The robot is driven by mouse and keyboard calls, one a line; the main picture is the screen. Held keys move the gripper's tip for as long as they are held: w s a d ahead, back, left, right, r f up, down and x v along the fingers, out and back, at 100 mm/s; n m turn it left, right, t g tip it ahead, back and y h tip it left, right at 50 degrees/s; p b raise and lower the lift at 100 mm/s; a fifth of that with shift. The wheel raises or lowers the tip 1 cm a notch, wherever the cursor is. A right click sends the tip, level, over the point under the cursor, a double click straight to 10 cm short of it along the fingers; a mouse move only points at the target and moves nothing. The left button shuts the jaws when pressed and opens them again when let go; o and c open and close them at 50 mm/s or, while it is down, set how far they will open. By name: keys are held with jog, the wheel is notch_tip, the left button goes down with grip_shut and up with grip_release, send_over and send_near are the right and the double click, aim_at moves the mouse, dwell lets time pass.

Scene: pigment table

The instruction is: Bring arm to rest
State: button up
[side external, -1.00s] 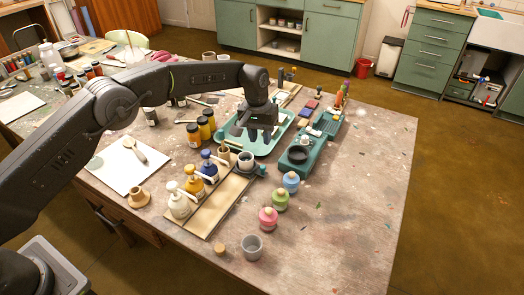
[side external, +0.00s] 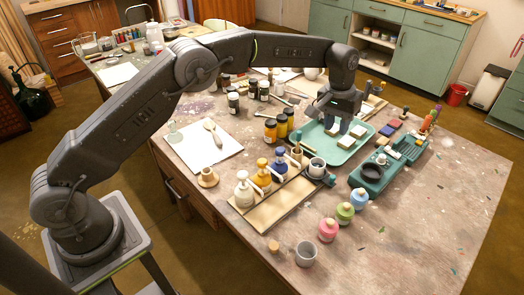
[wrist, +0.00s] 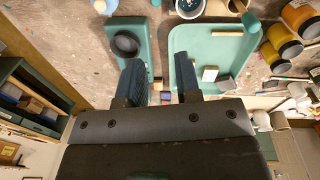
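My gripper (side external: 338,126) hangs over the teal tray (side external: 334,155) in the side view, with its fingers pointing down. In the wrist view my gripper (wrist: 160,78) has its two dark blue fingers apart, with nothing between them. The tray also shows in the wrist view (wrist: 205,38), to the right of the fingers. Small pale blocks (side external: 345,140) lie in the tray, clear of the fingers as far as I can see. The exact height of the fingers above the tray is hard to tell.
Right of the tray stands a dark teal holder (side external: 372,177) with a black bowl. White, yellow and blue pump bottles (side external: 263,178) stand on a wooden board (side external: 262,211). Pink, green and blue pots (side external: 345,212) and a grey cup (side external: 305,254) stand in front.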

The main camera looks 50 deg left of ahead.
jog(key=s+a+r+t, duration=0.1)
jog(key=s+a+r, duration=0.2)
jog(key=s+r, duration=0.3)
jog(key=s+a+r+m+t, duration=0.1)
jog(key=s+a+r, duration=0.1)
jog(key=s+r, duration=0.4)
jog(key=s+a+r+t, duration=0.1)
jog(key=s+a+r, duration=0.2)
jog(key=s+r, duration=0.25)
jog(key=s+a+f+t, duration=0.1)
jog(key=s+f, duration=0.1)
jog(key=s, duration=0.8)
jog(key=s+a+f+t, duration=0.1)
jog(key=s+a+f, duration=0.1)
jog(key=s, duration=0.9)
jog(key=shift+a+f+m+y, duration=0.25)
jog(key=shift+f+m+y, duration=0.15)
